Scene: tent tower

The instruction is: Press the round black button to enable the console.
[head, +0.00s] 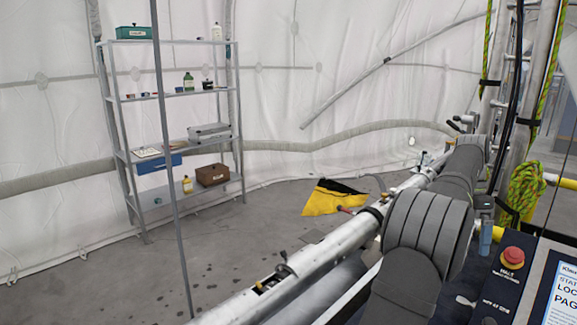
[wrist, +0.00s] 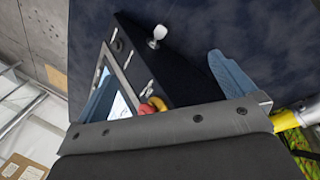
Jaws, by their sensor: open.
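The dark console (head: 478,296) stands at the bottom right of the head view, with a red stop button (head: 513,256) and a lit screen (head: 563,296), cut off by the frame edge. In the wrist view the console (wrist: 185,78) lies ahead of my gripper (wrist: 162,64), with the red stop button (wrist: 147,108) partly hidden by the gripper body. A small dark round part (wrist: 118,45) is on its face; I cannot tell whether it is the black button. My gripper is open and empty, blue fingers apart. In the head view a blue finger (head: 485,236) shows beside the console.
Metal tubes and a coiled green rope (head: 524,190) are close on the right. A long silver tube (head: 330,240) runs across the middle.

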